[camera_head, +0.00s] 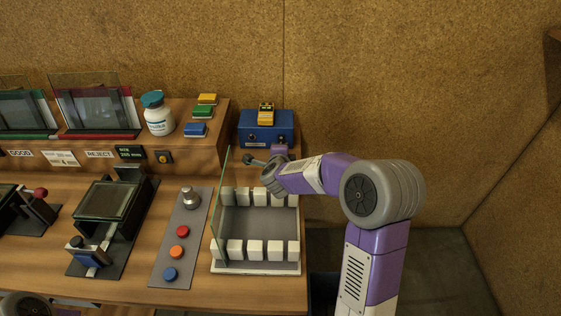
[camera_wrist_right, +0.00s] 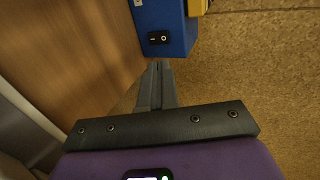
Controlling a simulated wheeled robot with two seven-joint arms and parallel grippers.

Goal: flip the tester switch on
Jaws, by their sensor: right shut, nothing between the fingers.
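The tester is a blue box (camera_head: 265,128) with a yellow part (camera_head: 266,113) on top, at the right end of the bench in the head view. In the right wrist view its blue side (camera_wrist_right: 168,20) carries a black rocker switch (camera_wrist_right: 158,38) marked I and O. My right gripper (camera_wrist_right: 158,66) is shut and empty. Its fingertips appear just below the switch in that view; I cannot tell whether they touch the box. In the head view the purple arm reaches in from the right to the front of the tester, and the fingertips are hard to make out. My left gripper is not in view.
A glass pane (camera_head: 221,205) stands upright on a rack with white blocks (camera_head: 255,267), close to my right arm. A button panel (camera_head: 165,255) lies left of it. A wooden shelf (camera_head: 215,150) with a bottle (camera_head: 158,118) stands left of the tester. The back wall is close behind.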

